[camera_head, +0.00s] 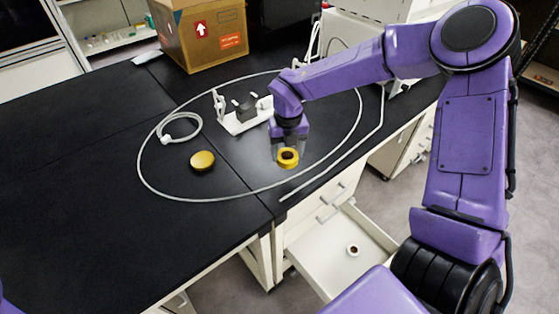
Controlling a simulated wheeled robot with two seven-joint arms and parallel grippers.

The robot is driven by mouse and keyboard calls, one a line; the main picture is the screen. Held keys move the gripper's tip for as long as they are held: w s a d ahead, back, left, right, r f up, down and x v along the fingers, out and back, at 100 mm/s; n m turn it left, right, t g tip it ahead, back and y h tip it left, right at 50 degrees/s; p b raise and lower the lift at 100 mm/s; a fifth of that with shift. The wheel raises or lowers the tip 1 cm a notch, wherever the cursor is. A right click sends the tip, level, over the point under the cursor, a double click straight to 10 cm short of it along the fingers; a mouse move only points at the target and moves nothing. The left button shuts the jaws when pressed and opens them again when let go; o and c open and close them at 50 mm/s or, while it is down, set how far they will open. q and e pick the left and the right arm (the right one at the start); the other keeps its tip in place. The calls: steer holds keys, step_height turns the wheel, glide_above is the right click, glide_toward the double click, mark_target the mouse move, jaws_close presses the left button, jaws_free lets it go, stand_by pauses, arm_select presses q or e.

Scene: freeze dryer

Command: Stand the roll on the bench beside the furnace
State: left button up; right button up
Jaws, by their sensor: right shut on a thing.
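A yellow roll (288,163) with a dark hole is at the tips of my right gripper (289,150), which is shut on it. The gripper points down over the black bench (80,150), near its front edge. The hole faces toward the camera and partly up. I cannot tell whether the roll touches the bench. A white machine (365,12) at the top right, partly behind my right arm, may be the furnace; I cannot tell for sure. My left gripper is out of view.
A round yellow object (202,161) lies left of the roll. A white stand (240,122) and a thin looped tube (140,175) lie on the bench. A cardboard box (205,35) stands behind. An open drawer (320,262) below holds a small ring (352,250). The bench's left is clear.

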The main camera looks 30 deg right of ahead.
mark_target(279, 170)
steer(key=w+f, duration=0.1)
steer(key=w+a+f, duration=0.1)
steer(key=w+f, duration=0.1)
steer(key=shift+f, duration=0.2)
step_height(279, 170, down, 3)
steer(key=shift+d+r+p, duration=0.1)
steer(key=shift+r+p, duration=0.1)
steer(key=shift+p, duration=0.2)
steer(key=shift+w+f, duration=0.1)
steer(key=shift+f, duration=0.2)
steer(key=shift+f, duration=0.2)
steer(key=o, duration=1)
steer(key=shift+o, duration=0.2)
step_height(279, 170, up, 12)
steer(key=b, duration=0.1)
steer(key=shift+r, duration=0.25)
